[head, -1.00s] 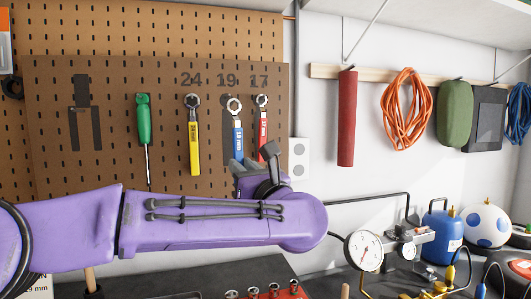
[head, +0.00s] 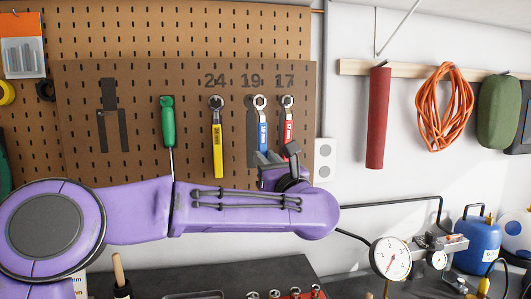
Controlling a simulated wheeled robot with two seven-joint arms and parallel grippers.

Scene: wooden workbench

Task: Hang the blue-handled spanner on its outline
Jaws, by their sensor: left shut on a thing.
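The blue-handled spanner (head: 263,134) is upright at the pegboard under the number 19, ring end up. Its dark painted outline (head: 251,117) shows along the spanner's left side, so the spanner appears slightly right of it. Whether the spanner touches the board I cannot tell. My left gripper (head: 277,158) is shut on the blue-handled spanner near the lower end of its handle; my purple forearm hides what lies below. My right gripper is not in view.
A red-handled spanner (head: 288,128) hangs close on the right under 17, near my fingers. A yellow-handled spanner (head: 217,145) hangs under 24, and a green screwdriver (head: 168,125) further left. A white socket plate (head: 325,160) is right of the board.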

